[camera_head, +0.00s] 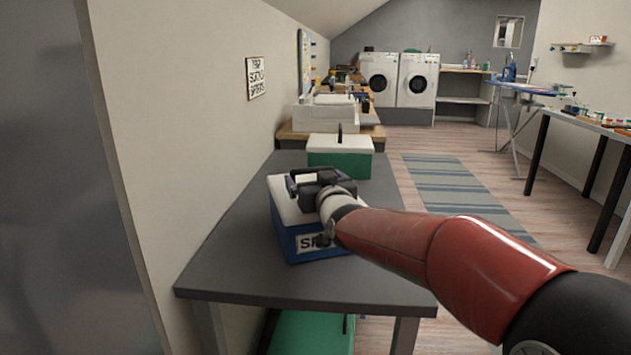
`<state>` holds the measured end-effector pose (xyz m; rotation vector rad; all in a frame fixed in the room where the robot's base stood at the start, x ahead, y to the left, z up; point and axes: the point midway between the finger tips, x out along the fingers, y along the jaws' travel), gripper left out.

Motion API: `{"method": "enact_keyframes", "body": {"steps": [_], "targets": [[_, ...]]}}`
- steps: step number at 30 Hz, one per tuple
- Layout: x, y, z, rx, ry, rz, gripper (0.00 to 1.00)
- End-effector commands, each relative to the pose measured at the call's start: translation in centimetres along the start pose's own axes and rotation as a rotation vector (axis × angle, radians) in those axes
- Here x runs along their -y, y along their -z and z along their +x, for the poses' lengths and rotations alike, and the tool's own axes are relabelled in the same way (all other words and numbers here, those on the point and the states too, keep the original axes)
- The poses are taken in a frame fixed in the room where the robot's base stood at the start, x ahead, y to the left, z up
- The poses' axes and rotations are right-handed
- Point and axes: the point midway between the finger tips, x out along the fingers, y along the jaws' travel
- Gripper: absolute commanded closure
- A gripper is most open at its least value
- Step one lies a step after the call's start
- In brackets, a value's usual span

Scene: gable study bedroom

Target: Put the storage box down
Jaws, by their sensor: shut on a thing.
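The storage box (288,240) is blue with a white lid and a white label with dark letters on its front. It is over the dark grey table (375,283), near the left wall. It looks upright, and I cannot tell whether its base touches the tabletop. My gripper (304,184) reaches in from the right and is shut at the top of the box, over the lid. The fingertips and the part they hold are mostly hidden by the gripper body.
A green box with a white lid (340,162) stands just behind on the table. Free tabletop lies at the front and right. A green item (305,333) is beneath the table. Further off are a striped rug (450,185), washing machines (417,80) and a side table (585,121).

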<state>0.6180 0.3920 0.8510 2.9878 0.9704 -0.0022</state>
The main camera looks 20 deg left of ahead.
Motion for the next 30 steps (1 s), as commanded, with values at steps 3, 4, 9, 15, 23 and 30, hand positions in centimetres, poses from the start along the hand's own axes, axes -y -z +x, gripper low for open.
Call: {"method": "enact_keyframes", "body": {"steps": [3,4,9,15,23,30], "targets": [[0.0,0.3,0.0,-0.006,0.000,0.000,0.68],[0.0,0.3,0.0,-0.005,0.000,0.000,0.68],[0.0,-0.1,0.0,-0.006,0.000,0.000,0.68],[0.0,-0.1,0.0,0.000,0.000,0.000,0.00],[-0.1,0.0,-1.0,-0.001,-0.001,0.000,0.00],[0.0,-0.1,-6.1,-0.003,-0.001,-0.003,0.00]]}}
